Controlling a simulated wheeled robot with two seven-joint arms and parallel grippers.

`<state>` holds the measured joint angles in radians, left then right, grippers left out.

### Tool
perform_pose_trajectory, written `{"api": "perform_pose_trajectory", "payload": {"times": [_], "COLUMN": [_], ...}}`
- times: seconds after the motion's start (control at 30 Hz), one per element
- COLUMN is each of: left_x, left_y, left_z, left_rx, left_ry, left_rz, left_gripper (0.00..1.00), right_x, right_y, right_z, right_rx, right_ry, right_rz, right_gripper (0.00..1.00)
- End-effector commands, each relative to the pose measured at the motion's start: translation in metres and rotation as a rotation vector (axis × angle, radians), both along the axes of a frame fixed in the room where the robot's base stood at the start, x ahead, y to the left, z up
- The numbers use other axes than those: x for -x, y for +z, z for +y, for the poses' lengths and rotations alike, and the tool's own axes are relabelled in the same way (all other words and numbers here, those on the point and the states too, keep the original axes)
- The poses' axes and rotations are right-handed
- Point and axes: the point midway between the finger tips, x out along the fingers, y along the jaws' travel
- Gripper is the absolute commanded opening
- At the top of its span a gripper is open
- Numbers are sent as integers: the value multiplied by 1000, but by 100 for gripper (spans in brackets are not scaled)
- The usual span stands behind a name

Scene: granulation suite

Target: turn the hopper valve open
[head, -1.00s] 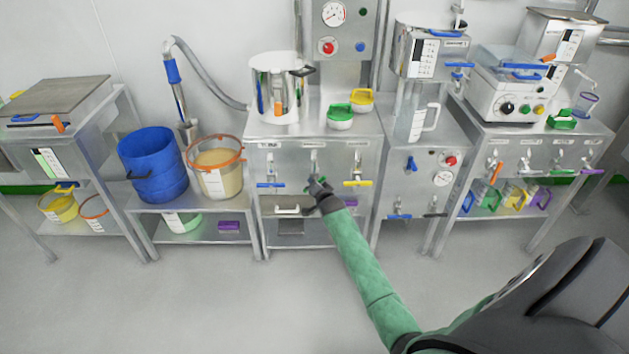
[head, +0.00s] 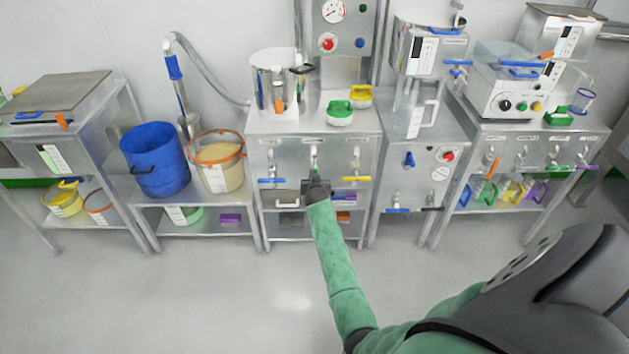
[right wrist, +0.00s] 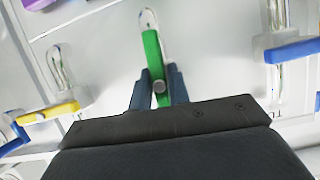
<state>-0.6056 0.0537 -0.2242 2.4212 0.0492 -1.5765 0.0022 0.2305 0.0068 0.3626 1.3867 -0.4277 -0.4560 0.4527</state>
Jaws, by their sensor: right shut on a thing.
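A green valve lever (right wrist: 152,50) is on the front panel of the middle steel cabinet (head: 290,155). It stands nearly in line with its spout, while the levers on both sides lie crosswise. It shows small in the head view (head: 313,171), partly hidden by my gripper. My right gripper (right wrist: 160,88) is shut on this green lever, a finger on each side. In the head view my right gripper (head: 316,187) is in front of the panel. I cannot read the label above the lever. My left gripper is not in view.
A blue lever (head: 271,180) and a yellow lever (head: 357,179) flank the green one closely. A drawer handle (head: 287,205) is just below left. The floor in front is clear.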

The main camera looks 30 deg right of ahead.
Motion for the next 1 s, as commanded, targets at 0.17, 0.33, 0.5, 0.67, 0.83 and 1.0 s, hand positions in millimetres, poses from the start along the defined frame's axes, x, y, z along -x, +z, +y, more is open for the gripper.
{"api": "perform_pose_trajectory", "payload": {"times": [0.17,0.33,0.5,0.67,0.83,1.0], "left_x": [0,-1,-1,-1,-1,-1], "left_y": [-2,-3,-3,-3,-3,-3], "left_z": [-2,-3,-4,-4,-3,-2], "left_rx": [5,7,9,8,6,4], "left_ry": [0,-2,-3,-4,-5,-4], "left_rz": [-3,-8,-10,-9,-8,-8], "left_gripper": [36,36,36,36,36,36], "right_x": [1,1,1,1,0,0], "right_y": [-2,-1,-1,-1,-1,0], "right_z": [0,0,0,0,0,0], "right_rx": [47,64,68,67,68,68], "right_ry": [-1,-1,0,0,0,-1], "right_rz": [30,42,44,44,43,41], "right_gripper": [0,0,0,0,40,40]}}
